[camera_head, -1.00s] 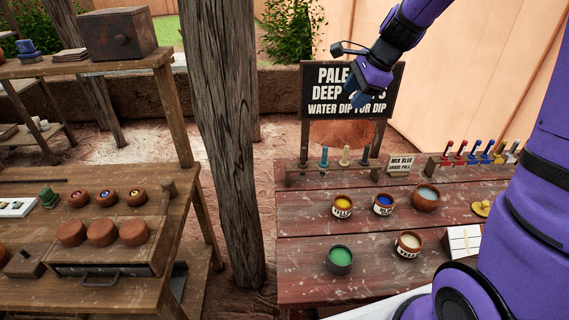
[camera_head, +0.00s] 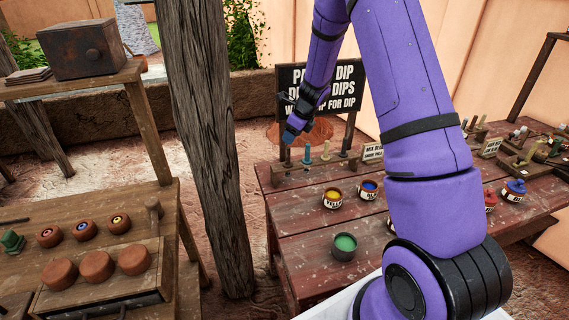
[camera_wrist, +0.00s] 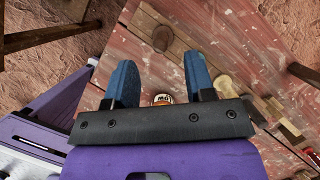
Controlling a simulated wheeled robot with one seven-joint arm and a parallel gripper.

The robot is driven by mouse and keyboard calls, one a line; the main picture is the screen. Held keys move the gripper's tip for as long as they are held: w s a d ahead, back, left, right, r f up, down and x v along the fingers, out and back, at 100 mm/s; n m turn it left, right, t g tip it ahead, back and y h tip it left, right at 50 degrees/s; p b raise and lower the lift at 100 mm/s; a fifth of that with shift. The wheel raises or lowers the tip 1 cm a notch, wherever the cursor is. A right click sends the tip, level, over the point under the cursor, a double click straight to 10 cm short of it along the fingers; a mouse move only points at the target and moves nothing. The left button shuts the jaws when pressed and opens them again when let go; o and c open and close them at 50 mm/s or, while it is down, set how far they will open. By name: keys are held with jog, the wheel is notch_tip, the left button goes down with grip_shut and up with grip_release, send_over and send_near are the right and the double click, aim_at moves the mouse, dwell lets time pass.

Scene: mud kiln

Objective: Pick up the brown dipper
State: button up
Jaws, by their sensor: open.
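A wooden rack (camera_head: 316,170) at the back left of the red table holds several upright dippers. A dark brownish dipper (camera_head: 287,157) stands at its left end and another dark one (camera_head: 347,140) at its right end; I cannot tell which is the brown dipper. My gripper (camera_head: 292,131) is open and empty, pointing down above the rack's left end. In the wrist view its blue fingers (camera_wrist: 160,80) are spread, with the rack (camera_wrist: 190,60) and round dipper tops (camera_wrist: 162,38) beyond them.
A yellow pot (camera_head: 332,198), a blue pot (camera_head: 369,188) and a green pot (camera_head: 344,245) stand in front of the rack. A black sign (camera_head: 345,100) stands behind it. A wooden post (camera_head: 212,150) rises to the left. My arm hides part of the table.

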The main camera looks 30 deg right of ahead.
aim_at(289, 148)
jog(key=x, duration=0.3)
jog(key=shift+w+f, duration=0.1)
jog(key=shift+f, duration=0.2)
jog(key=shift+s+x, duration=0.2)
jog(key=shift+x, duration=1.1)
jog(key=shift+s+x, duration=0.2)
jog(key=shift+x, duration=1.1)
jog(key=shift+d+f, duration=0.15)
jog(key=shift+c, duration=0.4)
grip_shut()
